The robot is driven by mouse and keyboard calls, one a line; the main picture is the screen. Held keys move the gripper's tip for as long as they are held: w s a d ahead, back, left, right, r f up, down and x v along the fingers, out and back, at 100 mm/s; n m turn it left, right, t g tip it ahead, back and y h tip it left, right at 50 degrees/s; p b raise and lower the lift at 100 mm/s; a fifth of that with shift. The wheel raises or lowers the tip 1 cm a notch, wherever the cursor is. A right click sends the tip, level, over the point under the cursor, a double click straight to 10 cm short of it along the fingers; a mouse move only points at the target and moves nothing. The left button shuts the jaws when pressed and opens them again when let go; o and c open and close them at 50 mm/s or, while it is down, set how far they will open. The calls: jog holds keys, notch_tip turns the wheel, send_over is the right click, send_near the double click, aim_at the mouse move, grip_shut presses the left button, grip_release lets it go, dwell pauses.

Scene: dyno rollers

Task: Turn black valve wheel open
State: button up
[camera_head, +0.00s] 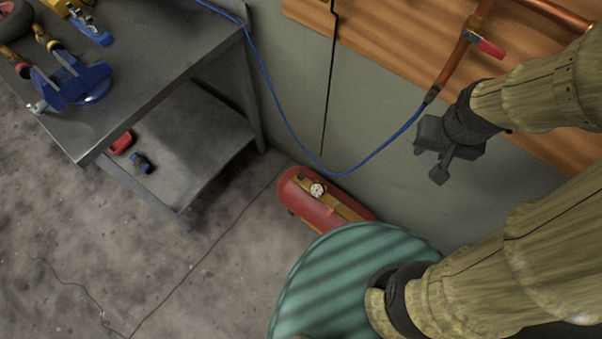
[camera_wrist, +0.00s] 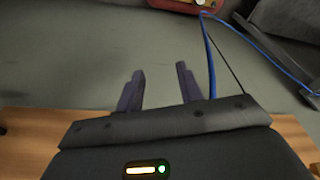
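I see no black valve wheel in either view. My gripper (camera_head: 431,158) is in front of the grey wall, below the copper pipe, at the right of the head view. In the wrist view its two dark fingers (camera_wrist: 160,72) stand apart with nothing between them, so it is open and empty. A copper pipe (camera_head: 458,62) with a red-handled valve (camera_head: 487,46) runs on the wooden panel (camera_head: 385,42) above my gripper. My arm hides part of the wall and panel on the right.
A blue hose (camera_head: 279,108) hangs from the pipe towards the workbench (camera_head: 165,75). A blue vise (camera_head: 75,80) is on the bench. A red compressor (camera_head: 318,205) stands by the wall. A teal round drum top (camera_head: 335,275) is under my arm. Floor at lower left is clear.

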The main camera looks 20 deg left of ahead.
jog(key=o, duration=0.3)
jog(key=shift+s+f, duration=0.1)
jog(key=shift+s, duration=0.05)
jog(key=w+a+f+m+b, duration=0.3)
jog(key=w+f+b, duration=0.1)
jog(key=f+b, duration=0.8)
jog(key=w+a+f+m+b, duration=0.25)
jog(key=w+f+b, duration=0.25)
jog(key=f+b, duration=0.65)
jog(key=w+a+f+m+g+b, duration=0.1)
jog(key=w+a+f+m+b, duration=0.2)
jog(key=a+f+m+b, duration=0.2)
jog(key=w+a+f+m+b, duration=0.4)
jog(key=a+f+m+b, duration=0.2)
jog(key=a+f+b, duration=0.6)
jog(key=w+a+f+m+g+b, duration=0.1)
jog(key=w+a+f+m+b, duration=0.2)
jog(key=f, duration=1)
jog(key=a+m+b, duration=0.3)
jog(key=a+b, duration=0.2)
jog(key=a, duration=0.2)
jog(key=shift+w+a+g, duration=0.3)
jog(key=shift+w+a, duration=0.1)
jog(key=shift+f, duration=0.1)
